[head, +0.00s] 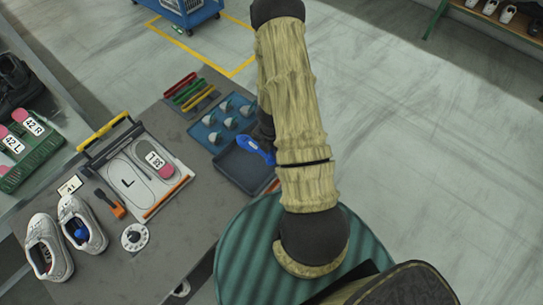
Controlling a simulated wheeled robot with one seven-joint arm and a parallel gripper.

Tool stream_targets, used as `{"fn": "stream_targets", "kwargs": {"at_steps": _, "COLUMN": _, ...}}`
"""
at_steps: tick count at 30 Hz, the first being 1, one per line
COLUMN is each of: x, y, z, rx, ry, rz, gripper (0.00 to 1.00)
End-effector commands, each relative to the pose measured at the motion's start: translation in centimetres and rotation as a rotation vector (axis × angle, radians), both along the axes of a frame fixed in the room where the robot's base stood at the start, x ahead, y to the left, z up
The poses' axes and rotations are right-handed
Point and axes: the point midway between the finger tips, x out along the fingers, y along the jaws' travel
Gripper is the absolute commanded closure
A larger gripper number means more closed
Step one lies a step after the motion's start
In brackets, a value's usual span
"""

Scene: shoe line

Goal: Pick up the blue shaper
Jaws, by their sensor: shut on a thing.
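The blue shaper (254,148) is a bright blue piece at the right part of the table, over the dark blue tray (236,176). My gripper (268,138) is at its right end, largely hidden behind my arm, and is shut on it. The fingers are not clearly visible, and I cannot tell whether the shaper touches the tray. A pair of white shoes (42,246) stands at the table's left; another blue piece (81,234) sits inside the right shoe.
A blue tray with several grey-white pieces (213,115) lies behind. Red, green and yellow strips (190,92) lie farther back. A white board marked L (127,183) with a pink-ended 38L piece (157,161), an orange-handled tool (115,208) and a round dial (135,237) are left.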

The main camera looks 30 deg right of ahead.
Motion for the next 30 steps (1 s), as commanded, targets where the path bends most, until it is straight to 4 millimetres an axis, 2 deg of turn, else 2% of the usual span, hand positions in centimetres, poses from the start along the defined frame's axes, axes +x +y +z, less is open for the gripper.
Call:
{"fn": "stream_targets", "kwargs": {"at_steps": 1, "x": 0.1, "y": 0.1, "z": 1.7, "rx": -0.005, "ry": 0.001, "rz": 0.007, "gripper": 1.0}}
{"fn": "stream_targets", "kwargs": {"at_steps": 21, "x": 0.1, "y": 0.1, "z": 18.9, "rx": -0.002, "ry": -0.001, "rz": 0.004, "gripper": 1.0}}
{"fn": "stream_targets", "kwargs": {"at_steps": 25, "x": 0.0, "y": 0.1, "z": 21.0, "rx": 0.0, "ry": 0.0, "rz": 0.004, "gripper": 1.0}}
{"fn": "stream_targets", "kwargs": {"at_steps": 30, "x": 0.0, "y": 0.0, "z": 22.1, "rx": 0.0, "ry": 0.001, "rz": 0.001, "gripper": 1.0}}
